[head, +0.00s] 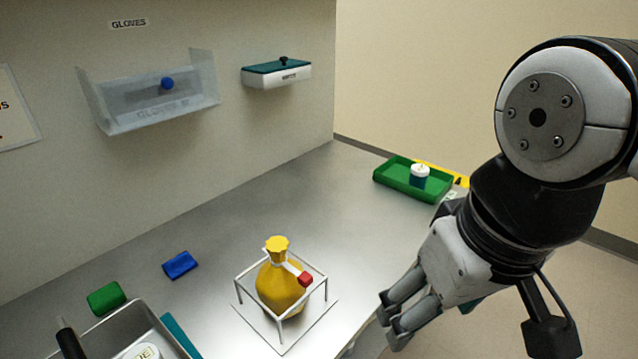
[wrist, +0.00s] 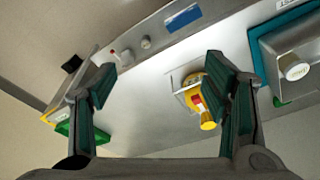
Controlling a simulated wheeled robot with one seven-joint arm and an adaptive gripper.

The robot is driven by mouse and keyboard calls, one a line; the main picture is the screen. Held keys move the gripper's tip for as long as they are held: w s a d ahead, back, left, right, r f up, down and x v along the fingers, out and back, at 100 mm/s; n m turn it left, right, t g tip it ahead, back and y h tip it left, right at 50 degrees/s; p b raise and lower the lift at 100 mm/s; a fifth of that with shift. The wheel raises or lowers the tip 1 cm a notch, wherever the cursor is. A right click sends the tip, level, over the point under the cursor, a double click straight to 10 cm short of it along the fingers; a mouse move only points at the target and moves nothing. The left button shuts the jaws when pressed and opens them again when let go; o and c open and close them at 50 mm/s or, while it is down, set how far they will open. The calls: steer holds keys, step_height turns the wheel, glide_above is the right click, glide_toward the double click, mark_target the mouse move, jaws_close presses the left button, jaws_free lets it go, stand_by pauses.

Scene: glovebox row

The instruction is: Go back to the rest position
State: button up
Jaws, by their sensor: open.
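My gripper (head: 392,318) is at the right of the head view, beyond the front edge of the steel bench (head: 330,200). In the wrist view my gripper (wrist: 165,75) has its two fingers wide apart with nothing held between them. A yellow tied bag (head: 281,287) with a red tag (head: 305,279) stands inside a white wire frame (head: 237,287) on the bench, left of my gripper and apart from it. The bag also shows in the wrist view (wrist: 192,97), close to one finger.
A green tray (head: 390,181) holding a white-and-blue jar (head: 420,176) sits at the far bench end. A blue block (head: 180,265), a green block (head: 106,298) and a metal bin (head: 92,325) are at left. A clear glove holder (head: 110,118) and teal-lidded box (head: 277,76) hang on the wall.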

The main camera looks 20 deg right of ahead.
step_height(320, 180, up, 10)
steer(key=t+p, duration=0.1)
steer(key=p, duration=0.7)
steer(key=shift+f+t, duration=0.25)
steer(key=shift+t, duration=0.15)
